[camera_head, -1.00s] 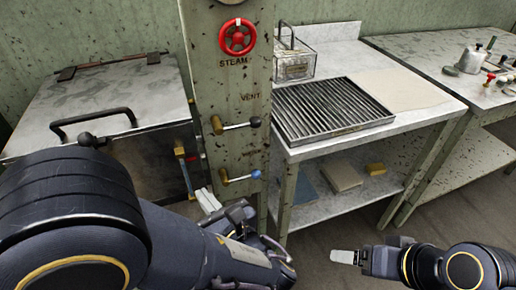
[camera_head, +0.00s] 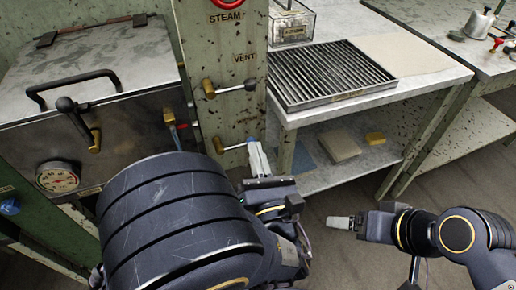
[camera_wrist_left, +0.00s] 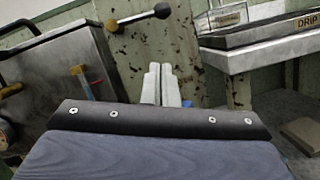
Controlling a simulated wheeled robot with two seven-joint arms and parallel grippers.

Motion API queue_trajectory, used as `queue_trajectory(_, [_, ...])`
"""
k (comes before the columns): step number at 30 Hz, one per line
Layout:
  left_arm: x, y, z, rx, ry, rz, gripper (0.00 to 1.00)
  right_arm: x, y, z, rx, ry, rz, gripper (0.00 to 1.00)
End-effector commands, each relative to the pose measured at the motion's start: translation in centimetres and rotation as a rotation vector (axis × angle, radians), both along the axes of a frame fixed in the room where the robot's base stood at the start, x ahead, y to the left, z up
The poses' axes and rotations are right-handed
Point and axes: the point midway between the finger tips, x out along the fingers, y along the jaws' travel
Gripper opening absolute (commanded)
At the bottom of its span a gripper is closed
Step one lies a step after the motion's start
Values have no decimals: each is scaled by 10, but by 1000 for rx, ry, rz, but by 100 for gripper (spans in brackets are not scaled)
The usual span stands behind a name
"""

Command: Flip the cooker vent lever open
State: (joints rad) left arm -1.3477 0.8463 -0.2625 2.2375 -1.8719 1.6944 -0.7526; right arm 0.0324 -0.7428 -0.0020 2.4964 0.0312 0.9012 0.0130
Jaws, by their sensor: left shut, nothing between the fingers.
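The green post carries a VENT label (camera_head: 244,57). Under it is a lever with a brass body, a steel rod and a black knob (camera_head: 252,84), which lies sideways to the right. It also shows in the left wrist view, its black knob (camera_wrist_left: 162,11) at the top. A second lever with a brass hub (camera_head: 218,145) sits lower; its blue end (camera_wrist_left: 187,103) shows beside my fingers. My left gripper (camera_head: 258,158) is shut and empty at this lower lever's right end, below the vent lever; contact cannot be told. My right gripper (camera_head: 340,222) is low at right, apart from the levers.
The metal cooker box (camera_head: 100,65) at left has a lid handle, a black-knobbed lever (camera_head: 66,105) and a gauge (camera_head: 57,178). A slatted drip tray (camera_head: 335,100) lies on the table right of the post. Open floor lies in front of the table.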

Motion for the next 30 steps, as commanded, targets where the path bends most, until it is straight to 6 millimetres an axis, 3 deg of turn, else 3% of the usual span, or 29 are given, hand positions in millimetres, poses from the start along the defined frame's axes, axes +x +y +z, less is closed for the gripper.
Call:
queue_trajectory(10, [70, 16, 20, -1, -1, 5, 0, 0, 0, -4, 0, 0, 0, 86])
queue_trajectory(18, [86, 9, 50, -2, -2, 2, 0, 0, 0, -2, 0, 0, 0, 86])
queue_trajectory(30, [88, 8, 53, 0, 1, 2, 0, 0, 0, -2, 0, 0, 0, 86])
